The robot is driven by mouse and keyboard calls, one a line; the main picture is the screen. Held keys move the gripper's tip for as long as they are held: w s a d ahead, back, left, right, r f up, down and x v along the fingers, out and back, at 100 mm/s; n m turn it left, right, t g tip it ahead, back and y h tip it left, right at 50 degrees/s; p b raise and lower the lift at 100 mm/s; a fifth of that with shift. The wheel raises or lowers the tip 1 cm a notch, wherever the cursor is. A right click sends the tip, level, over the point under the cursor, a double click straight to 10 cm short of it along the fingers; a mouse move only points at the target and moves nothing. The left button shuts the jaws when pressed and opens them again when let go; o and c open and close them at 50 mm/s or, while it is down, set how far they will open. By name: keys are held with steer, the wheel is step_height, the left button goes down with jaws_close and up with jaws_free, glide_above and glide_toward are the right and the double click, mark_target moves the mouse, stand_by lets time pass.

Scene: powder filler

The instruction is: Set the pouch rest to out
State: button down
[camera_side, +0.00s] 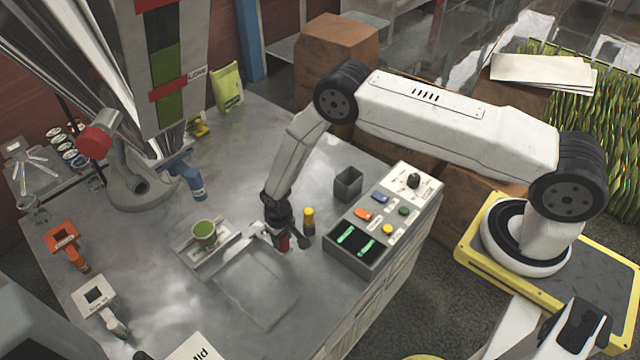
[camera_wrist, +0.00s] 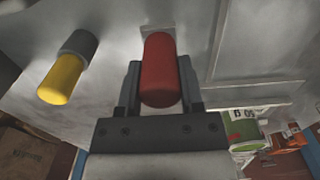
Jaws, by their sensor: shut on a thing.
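My gripper (camera_side: 284,240) is low over the steel bench, with its jaws shut on a red knob (camera_wrist: 158,68). In the wrist view the red knob stands between the two fingers (camera_wrist: 159,85). In the side view the knob is mostly hidden by my gripper.
A yellow knob with a grey base (camera_side: 308,216) stands close right of my gripper. A control box (camera_side: 392,222) and a dark open bin (camera_side: 348,184) are further right. A square panel (camera_side: 255,287) lies in front.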

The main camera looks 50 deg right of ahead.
steer(key=s, duration=1.8)
steer(key=shift+s, duration=0.3)
steer(key=shift+c, duration=1.2)
jaws_free()
steer(key=shift+w, duration=0.1)
steer(key=shift+r, duration=0.1)
step_height(320, 180, up, 8)
steer(key=shift+f, duration=0.2)
